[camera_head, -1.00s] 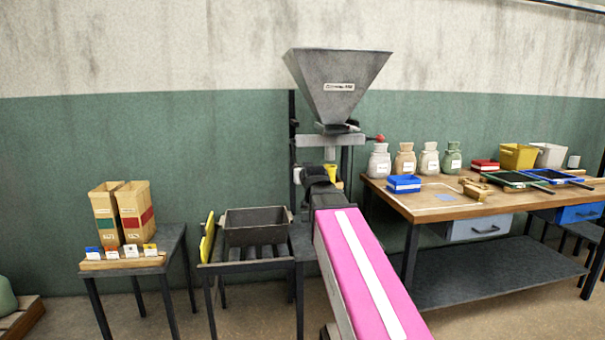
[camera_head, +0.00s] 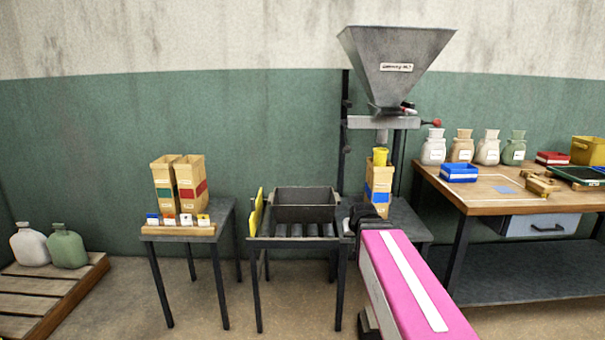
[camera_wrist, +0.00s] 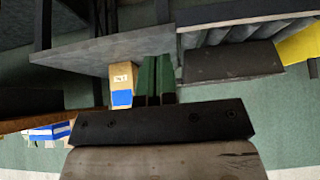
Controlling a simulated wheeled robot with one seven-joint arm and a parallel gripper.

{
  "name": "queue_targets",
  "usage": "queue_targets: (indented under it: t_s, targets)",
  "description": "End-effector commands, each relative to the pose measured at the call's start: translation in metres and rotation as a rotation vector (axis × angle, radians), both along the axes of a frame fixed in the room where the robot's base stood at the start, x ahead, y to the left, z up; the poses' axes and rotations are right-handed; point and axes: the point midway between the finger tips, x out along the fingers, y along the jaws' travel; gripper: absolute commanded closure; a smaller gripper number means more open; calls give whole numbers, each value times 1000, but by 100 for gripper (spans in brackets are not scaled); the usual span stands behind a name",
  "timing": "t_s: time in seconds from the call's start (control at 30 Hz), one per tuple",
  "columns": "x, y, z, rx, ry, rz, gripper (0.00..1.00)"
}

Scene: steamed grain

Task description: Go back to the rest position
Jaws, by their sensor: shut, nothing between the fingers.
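My gripper (camera_wrist: 156,72) shows in the wrist view as two dark green fingers side by side, shut with nothing between them. In the head view my pink and white arm reaches in from the lower right, and its dark end (camera_head: 364,216) is in front of a tan bag with a blue label (camera_head: 379,188). The bag stands upright on a small dark table under the hopper. It also shows in the wrist view (camera_wrist: 122,82), beside the fingers and apart from them. The fingertips are not clear in the head view.
A dark crate (camera_head: 305,211) sits on a roller stand to the left. Two bags (camera_head: 178,184) stand on a small table. A pallet (camera_head: 45,292) holds two jugs. A workbench (camera_head: 505,200) is at right.

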Motion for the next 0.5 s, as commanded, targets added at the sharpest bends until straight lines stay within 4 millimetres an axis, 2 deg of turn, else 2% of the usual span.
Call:
queue_targets:
  t_s: [0.03,0.1,0.23,0.4,0.5]
  targets:
    - [-17,0,-23,0,69,0,100]
    - [-38,1,-50,-1,160,0,100]
    - [-79,1,-94,-1,325,0,100]
    - [-123,1,-133,-3,492,-1,100]
    - [-139,1,-145,-4,551,-1,100]
